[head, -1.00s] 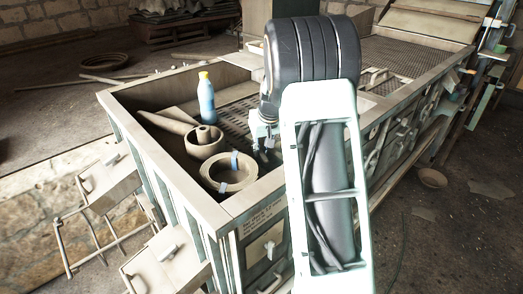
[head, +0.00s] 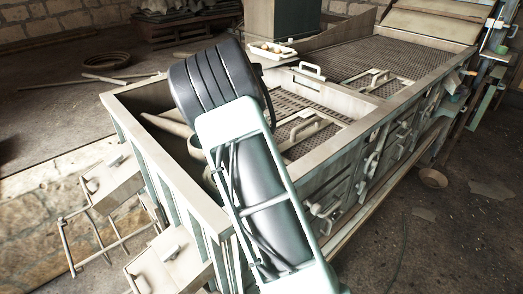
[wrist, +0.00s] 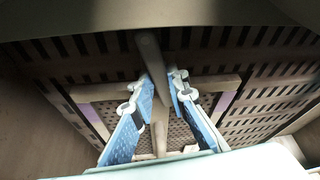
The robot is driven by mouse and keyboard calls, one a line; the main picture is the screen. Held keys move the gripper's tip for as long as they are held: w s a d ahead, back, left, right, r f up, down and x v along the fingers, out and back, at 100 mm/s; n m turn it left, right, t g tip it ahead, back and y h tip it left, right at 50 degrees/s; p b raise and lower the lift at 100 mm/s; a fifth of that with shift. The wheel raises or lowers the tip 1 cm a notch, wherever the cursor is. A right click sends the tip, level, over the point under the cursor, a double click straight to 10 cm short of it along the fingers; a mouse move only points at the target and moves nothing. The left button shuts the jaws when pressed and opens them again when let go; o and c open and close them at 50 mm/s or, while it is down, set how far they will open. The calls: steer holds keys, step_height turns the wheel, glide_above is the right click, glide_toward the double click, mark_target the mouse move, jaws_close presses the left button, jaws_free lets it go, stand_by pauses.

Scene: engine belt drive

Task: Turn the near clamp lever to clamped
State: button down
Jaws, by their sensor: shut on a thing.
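In the wrist view my gripper (wrist: 163,82) has its two blue-padded fingers close together on either side of a grey bar (wrist: 149,52). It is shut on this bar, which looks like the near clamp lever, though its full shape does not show. The bar runs from the upper middle down between the fingers, over a slotted grate (wrist: 255,85). In the head view my arm covers the gripper and what it holds, so the lever's position there cannot be told.
The long box's pale rim (head: 160,165) surrounds the work area. Handled grates (head: 312,125) lie inside to the right. A white tray (head: 272,50) sits at the back. Levers and fittings (head: 365,183) line the right outer side. Open floor (head: 440,230) lies to the right.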

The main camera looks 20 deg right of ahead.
steer(key=shift+m+g, duration=0.5)
steer(key=shift+m, duration=0.6)
steer(key=c, duration=1.9)
jaws_free()
steer(key=v, duration=1.2)
steer(key=shift+a, duration=0.2)
